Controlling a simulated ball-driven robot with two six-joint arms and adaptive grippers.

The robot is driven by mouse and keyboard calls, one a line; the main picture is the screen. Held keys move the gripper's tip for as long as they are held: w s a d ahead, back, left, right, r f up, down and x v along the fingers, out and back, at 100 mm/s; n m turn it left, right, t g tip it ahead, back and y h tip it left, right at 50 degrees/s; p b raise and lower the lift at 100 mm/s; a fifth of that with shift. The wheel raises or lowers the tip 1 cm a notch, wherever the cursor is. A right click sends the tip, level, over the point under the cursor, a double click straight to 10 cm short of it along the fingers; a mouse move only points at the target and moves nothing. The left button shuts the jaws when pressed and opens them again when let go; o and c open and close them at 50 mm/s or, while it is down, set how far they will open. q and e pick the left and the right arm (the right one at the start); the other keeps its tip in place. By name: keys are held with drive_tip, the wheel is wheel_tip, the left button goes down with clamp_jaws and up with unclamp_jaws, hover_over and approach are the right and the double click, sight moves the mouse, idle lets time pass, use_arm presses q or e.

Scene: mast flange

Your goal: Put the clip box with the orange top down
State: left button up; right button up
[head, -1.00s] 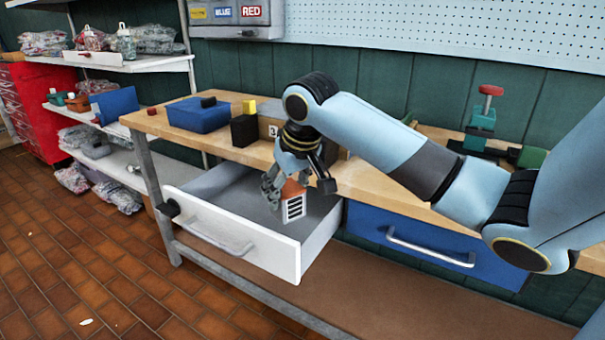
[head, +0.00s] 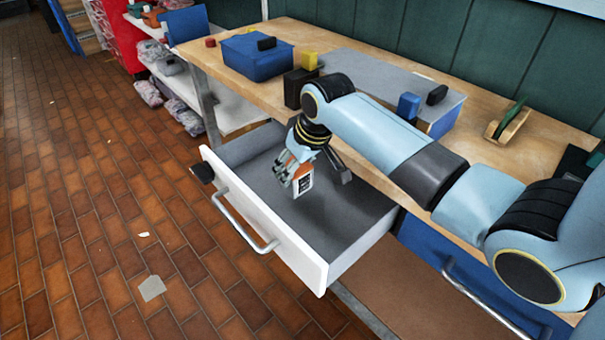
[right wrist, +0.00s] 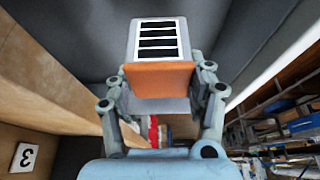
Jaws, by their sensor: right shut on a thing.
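The clip box with the orange top (head: 304,184) is a small white box with dark slots on its face. My right gripper (head: 293,172) is shut on it over the open drawer (head: 301,262), which has a white front and a grey inside. In the right wrist view the box (right wrist: 160,45) sits between the fingers of the gripper (right wrist: 163,92), its orange top towards the palm. I cannot tell whether the box touches the drawer floor. The drawer floor around it looks bare. My left gripper is not in view.
The wooden bench top (head: 375,165) lies behind the drawer, with a blue box (head: 257,58), a black block (head: 298,88) and a blue-sided case (head: 440,122). A closed blue drawer (head: 440,262) is at the right. Free drawer floor lies right of the gripper.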

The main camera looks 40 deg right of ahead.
wheel_tip(320, 180, down, 2)
drive_tip(key=shift+w+f, duration=0.1)
drive_tip(key=shift+f, duration=0.7)
drive_tip(key=shift+f+b, duration=0.35)
drive_tip(key=shift+f, duration=0.55)
drive_tip(key=o, duration=0.9)
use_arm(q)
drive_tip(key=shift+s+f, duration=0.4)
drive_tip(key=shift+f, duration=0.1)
use_arm(e)
drive_tip(key=o, duration=0.3)
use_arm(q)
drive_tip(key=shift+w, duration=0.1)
use_arm(e)
drive_tip(key=shift+o, duration=0.2)
drive_tip(key=shift+r, duration=0.3)
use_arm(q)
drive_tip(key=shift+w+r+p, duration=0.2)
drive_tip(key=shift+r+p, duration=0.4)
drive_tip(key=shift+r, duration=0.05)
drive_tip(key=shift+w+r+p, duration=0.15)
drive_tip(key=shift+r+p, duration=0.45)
use_arm(e)
drive_tip(key=v, duration=1.1)
drive_tip(key=shift+r, duration=0.35)
